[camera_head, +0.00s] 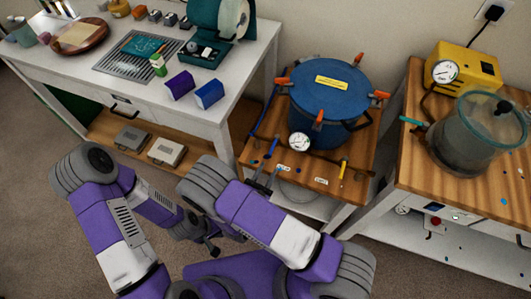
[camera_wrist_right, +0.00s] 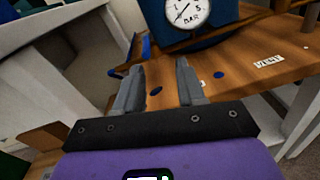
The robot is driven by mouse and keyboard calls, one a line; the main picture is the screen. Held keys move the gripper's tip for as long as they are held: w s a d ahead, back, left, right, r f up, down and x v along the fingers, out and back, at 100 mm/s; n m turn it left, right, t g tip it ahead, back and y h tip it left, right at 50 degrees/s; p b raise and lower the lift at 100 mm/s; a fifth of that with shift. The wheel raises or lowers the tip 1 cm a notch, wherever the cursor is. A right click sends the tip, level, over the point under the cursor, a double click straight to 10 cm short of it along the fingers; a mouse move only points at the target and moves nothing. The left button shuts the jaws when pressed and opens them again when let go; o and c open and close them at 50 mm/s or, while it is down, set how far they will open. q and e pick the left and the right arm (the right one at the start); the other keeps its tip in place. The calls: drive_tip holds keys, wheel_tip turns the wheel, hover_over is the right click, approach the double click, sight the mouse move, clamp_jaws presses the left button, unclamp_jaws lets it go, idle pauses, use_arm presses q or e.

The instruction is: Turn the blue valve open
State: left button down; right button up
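The blue valve (camera_head: 272,147) shows as a slim blue handle at the front left of the blue pressure pot (camera_head: 335,92), on the wooden-topped stand (camera_head: 255,155). In the right wrist view, a blue piece (camera_wrist_right: 146,47) beyond the fingers looks like this handle, partly hidden. My right gripper (camera_head: 266,180) is just in front of the handle, at the stand's front edge. In the right wrist view, its two fingers (camera_wrist_right: 160,85) are apart with nothing held between them. My left gripper (camera_head: 207,245) is low, left of my right arm; its fingers are too small and dark to read.
The pressure gauge (camera_head: 299,142) and a yellow handle (camera_head: 343,172) are right of the blue valve. White labels (camera_head: 321,181) lie along the stand's front. A white table (camera_head: 235,100) is left; a clear chamber (camera_head: 478,132) and yellow pump (camera_head: 465,66) stand right.

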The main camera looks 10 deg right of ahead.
sight(270, 152)
drive_tip(key=shift+n+t+y, duration=0.3)
drive_tip(key=shift+t+y, duration=0.1)
drive_tip(key=shift+t, duration=0.2)
drive_tip(key=x, duration=0.4)
drive_tip(key=a+b+x, duration=0.1)
drive_tip(key=x, duration=0.2)
drive_tip(key=shift+w+r, duration=0.25)
drive_tip(key=shift+w, duration=0.25)
clamp_jaws()
